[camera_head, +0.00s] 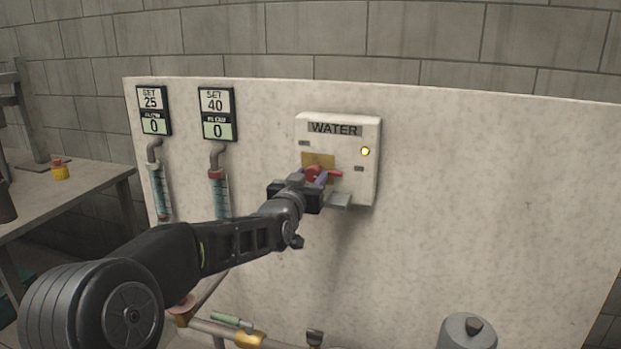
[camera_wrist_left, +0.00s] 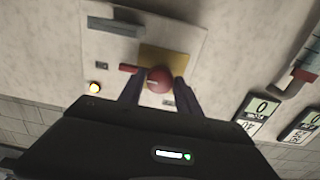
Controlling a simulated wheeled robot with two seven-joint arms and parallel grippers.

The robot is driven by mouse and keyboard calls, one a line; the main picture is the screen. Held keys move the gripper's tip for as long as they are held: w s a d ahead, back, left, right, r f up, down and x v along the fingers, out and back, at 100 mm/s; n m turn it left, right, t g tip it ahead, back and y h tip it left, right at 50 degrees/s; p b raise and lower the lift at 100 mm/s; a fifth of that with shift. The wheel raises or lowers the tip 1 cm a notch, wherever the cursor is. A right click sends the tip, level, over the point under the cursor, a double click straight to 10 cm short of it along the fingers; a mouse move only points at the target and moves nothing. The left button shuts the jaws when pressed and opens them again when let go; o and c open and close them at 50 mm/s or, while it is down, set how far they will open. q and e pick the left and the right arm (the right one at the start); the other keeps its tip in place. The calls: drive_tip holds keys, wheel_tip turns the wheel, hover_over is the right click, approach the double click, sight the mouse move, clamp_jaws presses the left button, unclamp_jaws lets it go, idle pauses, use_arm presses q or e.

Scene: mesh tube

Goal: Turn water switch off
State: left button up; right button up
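The water switch box (camera_head: 366,180) is a white panel box labelled WATER, fixed to the pale board, with a lit yellow lamp (camera_head: 365,151). Its red knob with a red lever (camera_head: 335,174) sits on a yellow plate, and the lever points right in the head view. My left gripper (camera_head: 318,178) is at the knob. In the left wrist view the left gripper's two fingers (camera_wrist_left: 157,90) stand apart, one on each side of the round red knob (camera_wrist_left: 159,79). I cannot tell whether they touch it. My right gripper is not in view.
Two displays, SET 25 (camera_head: 153,110) and SET 40 (camera_head: 217,113), both read 0 above clear tubes at left. A table (camera_head: 75,195) stands far left. Pipes with a green-handled valve (camera_head: 232,321) run below. The board right of the box is clear.

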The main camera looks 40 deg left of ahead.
use_arm(q)
clamp_jaws()
idle(0.3)
